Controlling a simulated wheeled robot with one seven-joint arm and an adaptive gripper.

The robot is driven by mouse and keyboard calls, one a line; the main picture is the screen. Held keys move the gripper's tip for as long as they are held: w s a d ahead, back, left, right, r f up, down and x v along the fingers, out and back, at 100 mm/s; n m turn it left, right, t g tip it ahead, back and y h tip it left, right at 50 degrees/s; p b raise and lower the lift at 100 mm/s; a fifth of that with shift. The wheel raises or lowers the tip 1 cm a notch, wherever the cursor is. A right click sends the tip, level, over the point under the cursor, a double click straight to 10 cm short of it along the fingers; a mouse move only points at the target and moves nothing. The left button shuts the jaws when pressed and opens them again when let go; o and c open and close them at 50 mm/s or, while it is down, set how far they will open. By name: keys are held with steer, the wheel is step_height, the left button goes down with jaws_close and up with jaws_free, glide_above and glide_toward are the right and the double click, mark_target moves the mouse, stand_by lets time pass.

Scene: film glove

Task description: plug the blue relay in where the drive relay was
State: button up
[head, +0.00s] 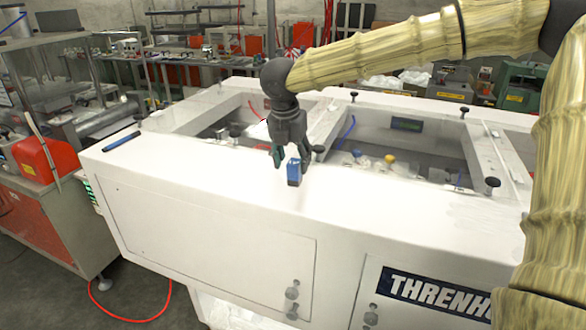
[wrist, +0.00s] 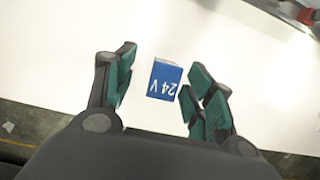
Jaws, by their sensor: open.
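The blue relay (head: 294,172) stands on the white top of the machine, near its front edge. In the wrist view the blue relay (wrist: 164,80) shows a white "24 V" label, upside down in the picture. My gripper (head: 290,160) is just above and around it. There is a visible gap to the left finger; the right finger is closer. I cannot make out the place where the drive relay was.
Two recessed bays in the white machine (head: 200,245) hold small parts, including a yellow knob (head: 389,158) and a blue cable (head: 346,131). Black knobs (head: 492,183) stick up from the frame. A dark blue bar (head: 122,141) lies at the left corner. The front ledge is mostly clear.

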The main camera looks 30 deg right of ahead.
steer(key=shift+s+d+f, duration=0.45)
steer(key=shift+s+f, duration=0.2)
steer(key=shift+s, duration=0.15)
steer(key=shift+w+a+f, duration=0.15)
steer(key=shift+w+f, duration=0.3)
steer(key=shift+w, duration=0.2)
steer(key=shift+s+r, duration=0.2)
steer(key=shift+s, duration=0.15)
steer(key=c, duration=1)
steer(key=shift+w, duration=0.1)
jaws_close()
steer(key=shift+r, duration=0.1)
